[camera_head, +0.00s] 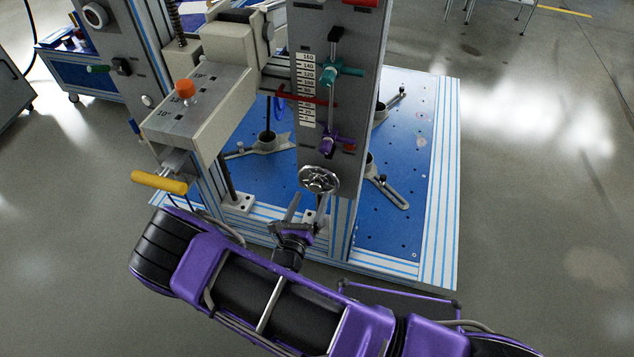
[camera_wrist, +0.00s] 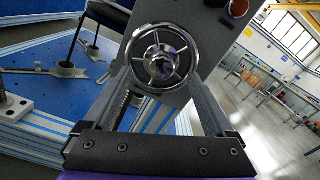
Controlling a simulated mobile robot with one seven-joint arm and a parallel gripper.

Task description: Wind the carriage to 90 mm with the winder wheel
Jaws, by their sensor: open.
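The winder wheel (camera_head: 319,179) is a chrome spoked handwheel low on the front of the grey column. In the wrist view, the wheel (camera_wrist: 160,58) faces me, with its hub near the middle. My gripper (camera_head: 308,205) is open and empty just below and in front of it. In the wrist view, my gripper's fingers (camera_wrist: 160,78) stand either side of the wheel's lower part; I cannot tell whether they touch the rim. A white scale (camera_head: 306,88) runs up the column, with a red pointer (camera_head: 306,98) across its middle part. The exact reading is too small to tell.
A teal clamp knob (camera_head: 341,71) and a purple knob (camera_head: 329,141) sit on the column above the wheel. A beige box with an orange knob (camera_head: 185,89) and a yellow handle (camera_head: 159,182) is to the left. A blue perforated base (camera_head: 405,150) lies behind.

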